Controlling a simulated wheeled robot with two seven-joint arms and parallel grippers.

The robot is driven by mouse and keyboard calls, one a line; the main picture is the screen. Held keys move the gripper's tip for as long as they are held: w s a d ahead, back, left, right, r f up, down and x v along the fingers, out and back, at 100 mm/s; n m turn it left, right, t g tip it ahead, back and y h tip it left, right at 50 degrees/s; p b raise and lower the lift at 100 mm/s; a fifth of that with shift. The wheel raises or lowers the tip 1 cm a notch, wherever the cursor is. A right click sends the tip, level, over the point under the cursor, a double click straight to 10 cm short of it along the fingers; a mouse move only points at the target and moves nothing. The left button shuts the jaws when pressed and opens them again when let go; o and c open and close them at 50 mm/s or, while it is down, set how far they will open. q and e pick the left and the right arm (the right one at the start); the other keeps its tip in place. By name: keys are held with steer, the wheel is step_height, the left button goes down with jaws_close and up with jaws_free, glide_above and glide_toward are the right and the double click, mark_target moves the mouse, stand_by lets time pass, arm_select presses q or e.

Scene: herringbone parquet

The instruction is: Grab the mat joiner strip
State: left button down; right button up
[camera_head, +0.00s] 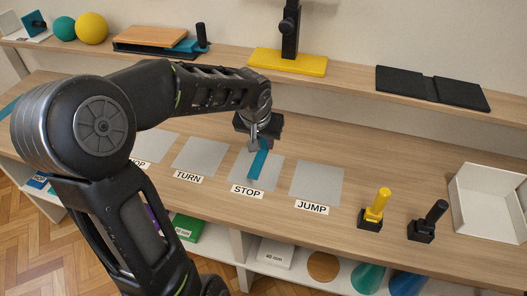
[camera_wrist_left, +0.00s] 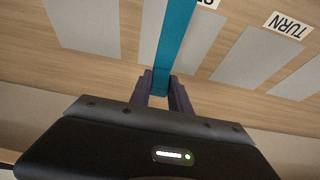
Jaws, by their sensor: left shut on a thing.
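The mat joiner strip is most likely the flat teal strip (camera_head: 258,164); it hangs over the grey pad labelled STOP (camera_head: 247,177). My left gripper (camera_head: 262,145) is shut on one end of it. The strip also shows in the left wrist view (camera_wrist_left: 174,45), running away from between the fingers (camera_wrist_left: 160,92). I cannot tell whether its far end touches the pad. My right gripper is in neither view.
Grey pads labelled TURN (camera_head: 199,155) and JUMP (camera_head: 317,183) lie either side. A yellow-handled piece (camera_head: 374,208), a black-handled piece (camera_head: 428,222) and a white tray (camera_head: 490,203) stand at right. A raised shelf at the back holds a black folded mat (camera_head: 432,88).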

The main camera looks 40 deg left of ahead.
arm_select(q)
steer(key=shift+r, duration=1.3)
